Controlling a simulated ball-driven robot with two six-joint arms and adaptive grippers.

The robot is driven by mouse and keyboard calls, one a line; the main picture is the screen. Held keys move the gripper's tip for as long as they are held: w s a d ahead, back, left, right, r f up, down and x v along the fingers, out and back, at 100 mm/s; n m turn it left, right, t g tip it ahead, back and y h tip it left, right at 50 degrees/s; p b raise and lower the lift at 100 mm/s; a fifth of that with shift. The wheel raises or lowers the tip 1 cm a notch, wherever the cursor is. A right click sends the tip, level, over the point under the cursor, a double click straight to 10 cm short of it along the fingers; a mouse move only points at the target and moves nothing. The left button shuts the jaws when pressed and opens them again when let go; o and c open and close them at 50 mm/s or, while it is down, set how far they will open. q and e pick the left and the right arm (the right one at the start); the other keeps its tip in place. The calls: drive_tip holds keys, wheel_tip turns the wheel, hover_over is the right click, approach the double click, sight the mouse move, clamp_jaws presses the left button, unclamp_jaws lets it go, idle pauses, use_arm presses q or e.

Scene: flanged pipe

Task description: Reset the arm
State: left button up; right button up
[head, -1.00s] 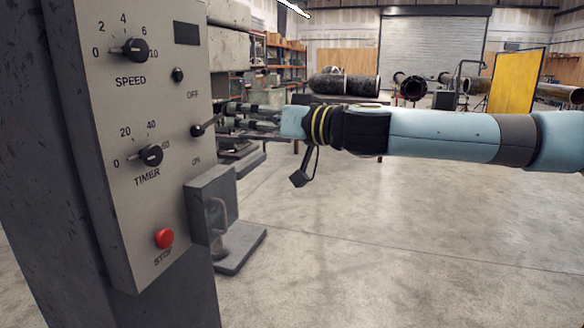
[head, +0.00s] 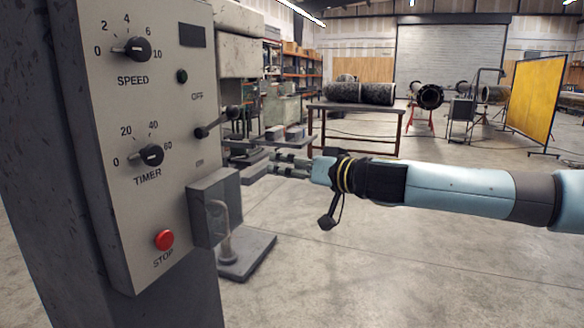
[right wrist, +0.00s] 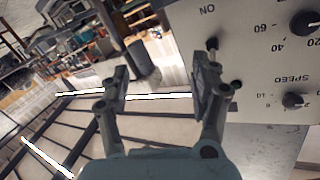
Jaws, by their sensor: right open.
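My right gripper (head: 272,163) is open and empty, pointing left at the grey control panel (head: 125,215). In the head view it sits below and to the right of the black-knobbed lever (head: 217,122), apart from it. The lever sticks out from the panel between the OFF and ON labels, tilted slightly up. In the right wrist view the open fingers (right wrist: 160,88) have nothing between them. The lever (right wrist: 212,46) shows there just beyond the right-hand finger. My left gripper is not in view.
The panel carries a SPEED knob (head: 137,48), a TIMER knob (head: 151,155) and a red STOP button (head: 165,240). A grey bracket box (head: 213,205) juts out below the lever. A table with a dark pipe (head: 345,92) and a yellow screen (head: 538,85) stand behind. The floor at right is clear.

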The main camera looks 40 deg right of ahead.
drive_tip(key=shift+f, duration=0.1)
idle(0.3)
drive_tip(key=s+d+f+m+g+h+b, duration=0.2)
drive_tip(key=s+f, duration=0.1)
drive_tip(key=f, duration=0.9)
drive_tip(key=s+d+f+m+g+h+b, duration=0.1)
drive_tip(key=s+d+f+m+g+b, duration=0.15)
drive_tip(key=f, duration=1.05)
drive_tip(key=s+a+f+g+b, duration=0.1)
drive_tip(key=s+f+g, duration=0.1)
drive_tip(key=s+f, duration=0.5)
drive_tip(key=s+a+f+g, duration=0.15)
drive_tip(key=s+f, duration=0.25)
drive_tip(key=f, duration=0.7)
drive_tip(key=s+a+f+n+g+y+b, duration=0.1)
drive_tip(key=s+a+f+g, duration=0.1)
drive_tip(key=s+a+f, duration=0.5)
drive_tip(key=s+a+f+n+g+b, duration=0.1)
drive_tip(key=s+a+f+g, duration=0.25)
drive_tip(key=s+f, duration=0.75)
drive_tip(key=s+a+f+n+g, duration=0.1)
drive_tip(key=s+a+f+n, duration=0.2)
drive_tip(key=s, duration=0.4)
drive_tip(key=s+a+f+n+g+y, duration=0.1)
drive_tip(key=s+a+f+n, duration=0.2)
drive_tip(key=s, duration=0.5)
drive_tip(key=shift+a+n, duration=0.35)
drive_tip(key=shift+a, duration=0.05)
